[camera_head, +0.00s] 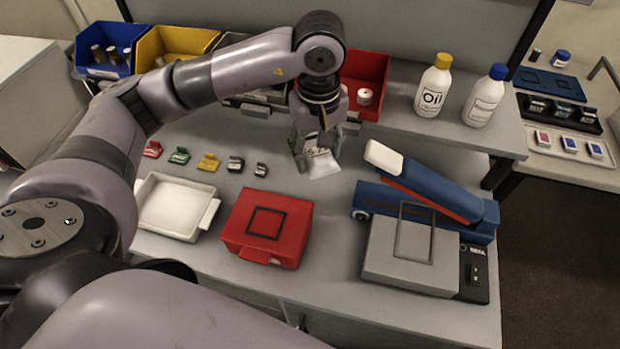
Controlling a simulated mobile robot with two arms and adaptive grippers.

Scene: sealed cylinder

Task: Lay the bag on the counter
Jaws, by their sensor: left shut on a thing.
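The bag (323,165) is a small white packet, partly hidden by the gripper that holds it. My left gripper (316,152) is shut on the bag and points down over the middle of the grey counter (335,228). The bag's lower end hangs below the fingers, close to the counter; I cannot tell whether it touches. My right gripper is not in view.
A white tray (150,213), a red case (268,226) and a blue sealing machine (425,190) with a grey scale-like box (385,257) stand around the bag. Small coloured clips lie to the left. Bins and two bottles (433,88) stand behind. Bare counter lies between case and machine.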

